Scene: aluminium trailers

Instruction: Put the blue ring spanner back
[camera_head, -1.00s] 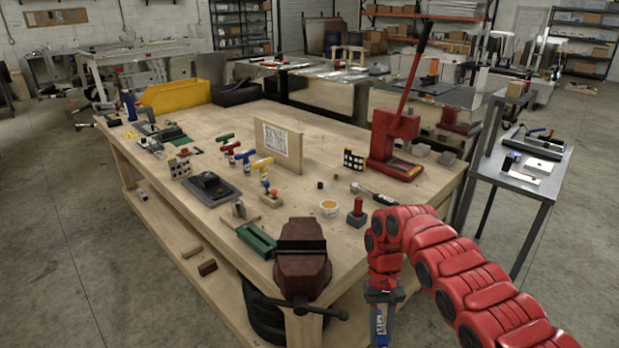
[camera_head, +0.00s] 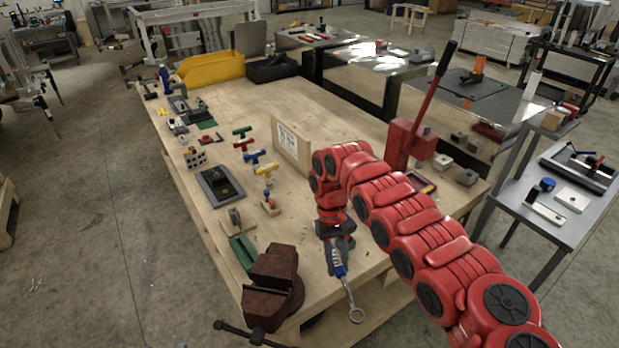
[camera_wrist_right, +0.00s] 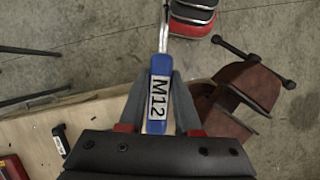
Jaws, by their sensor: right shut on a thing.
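The blue ring spanner (camera_head: 338,263) has a blue handle, a white label and a steel ring end that points down toward the bottom of the head view. My right gripper (camera_head: 335,240) is shut on its handle and holds it over the front edge of the workbench (camera_head: 190,228), near the vise. In the right wrist view the handle (camera_wrist_right: 160,88) lies between both fingers (camera_wrist_right: 173,98), with the label M12 readable; its steel end runs out of the top of the picture. My left gripper is not in view.
The dark red vise (camera_head: 272,283) stands at the bench corner, left of the spanner. A red lever press (camera_head: 408,145) stands at the bench's right end. T-handle tools (camera_head: 250,150) and an upright wooden board (camera_head: 291,147) stand further back. My right arm hides part of the bench.

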